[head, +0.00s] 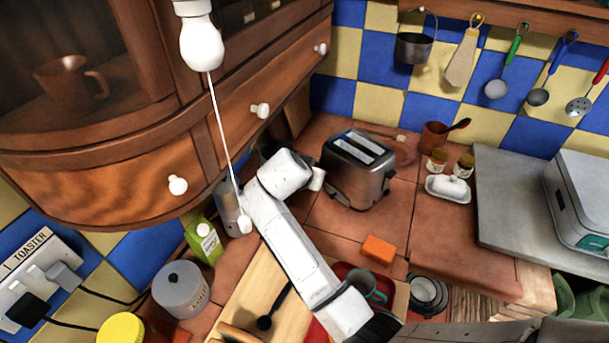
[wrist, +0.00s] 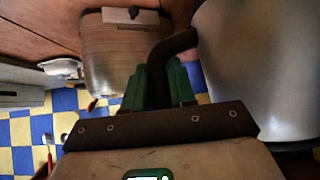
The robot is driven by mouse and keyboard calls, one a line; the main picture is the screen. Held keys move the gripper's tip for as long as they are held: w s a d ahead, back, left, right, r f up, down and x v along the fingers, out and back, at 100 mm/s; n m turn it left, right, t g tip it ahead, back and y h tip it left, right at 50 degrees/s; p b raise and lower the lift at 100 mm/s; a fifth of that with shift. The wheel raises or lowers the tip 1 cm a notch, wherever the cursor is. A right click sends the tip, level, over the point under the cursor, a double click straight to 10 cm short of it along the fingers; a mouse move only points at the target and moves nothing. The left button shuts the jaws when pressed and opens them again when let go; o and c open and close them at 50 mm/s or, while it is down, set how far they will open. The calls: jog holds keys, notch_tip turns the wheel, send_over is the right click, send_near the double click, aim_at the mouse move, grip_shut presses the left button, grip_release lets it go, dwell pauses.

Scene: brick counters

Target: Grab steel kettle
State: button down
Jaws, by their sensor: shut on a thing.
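The steel kettle (wrist: 262,75) fills the right side of the wrist view as a large grey rounded body. Its dark curved handle (wrist: 172,44) reaches left to between the green fingers of my gripper (wrist: 162,80). My gripper is shut on that handle.
A steel toaster (head: 358,168) stands close right of my wrist. A green carton (head: 203,240) and a grey lidded canister (head: 181,288) stand to the left. The wooden cabinet (head: 110,185) overhangs the counter. An orange block (head: 379,249) lies right of my arm.

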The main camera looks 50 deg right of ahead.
jog(key=s+r, duration=0.3)
jog(key=s, duration=0.5)
jog(key=shift+r, duration=0.25)
